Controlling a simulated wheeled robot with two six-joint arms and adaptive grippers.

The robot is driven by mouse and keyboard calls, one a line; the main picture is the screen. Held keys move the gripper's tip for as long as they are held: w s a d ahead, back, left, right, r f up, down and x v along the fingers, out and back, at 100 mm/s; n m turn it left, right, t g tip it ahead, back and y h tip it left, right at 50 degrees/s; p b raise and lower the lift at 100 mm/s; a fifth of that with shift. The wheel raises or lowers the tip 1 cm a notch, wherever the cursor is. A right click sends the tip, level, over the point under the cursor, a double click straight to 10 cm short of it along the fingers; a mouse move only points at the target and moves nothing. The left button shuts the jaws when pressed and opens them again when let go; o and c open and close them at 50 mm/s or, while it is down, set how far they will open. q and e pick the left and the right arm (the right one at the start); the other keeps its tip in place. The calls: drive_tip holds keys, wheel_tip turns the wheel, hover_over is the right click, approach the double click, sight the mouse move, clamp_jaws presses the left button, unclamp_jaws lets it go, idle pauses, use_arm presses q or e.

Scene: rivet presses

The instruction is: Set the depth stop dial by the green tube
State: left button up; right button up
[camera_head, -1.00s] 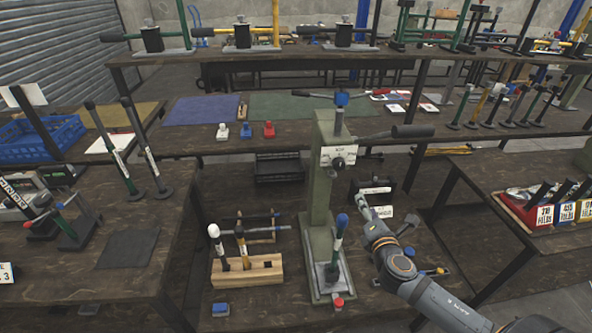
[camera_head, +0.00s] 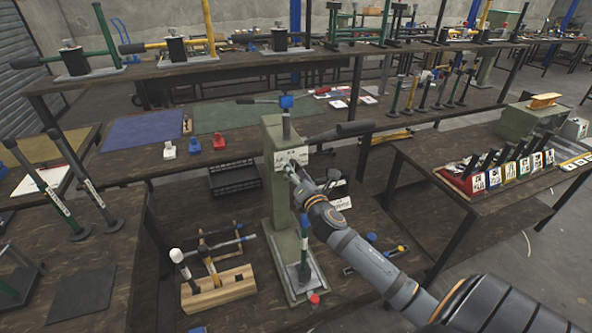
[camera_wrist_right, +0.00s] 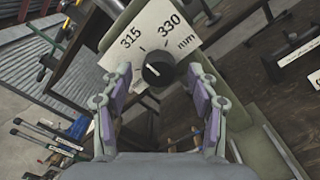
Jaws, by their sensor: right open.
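The green press (camera_head: 279,200) stands on the middle bench. Its depth stop dial is a black knob (camera_wrist_right: 157,70) with a light mark, on a white plate (camera_wrist_right: 143,36) reading 315 and 330 mm. The plate also shows in the head view (camera_head: 291,156). My right gripper (camera_wrist_right: 160,82) is open, its fingers on either side of the knob; contact cannot be told. In the head view my right gripper (camera_head: 296,174) is in front of the plate and hides the knob. A tube with a green band (camera_head: 304,240) stands upright on the press base. My left gripper is out of view.
A wooden block with hammers (camera_head: 218,288) is left of the press base. The press's black lever handle (camera_head: 342,132) reaches right above my arm. White label cards (camera_head: 338,200) are behind my right arm. A side table with a red tool rack (camera_head: 478,182) is at right.

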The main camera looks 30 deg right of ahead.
drive_tip(key=shift+w, duration=0.2)
drive_tip(key=c, duration=1.2)
drive_tip(key=m+b, duration=0.2)
drive_tip(key=m, duration=0.9)
drive_tip(key=shift+f+m, duration=0.1)
drive_tip(key=shift+m, duration=0.2)
drive_tip(key=o, duration=1.2)
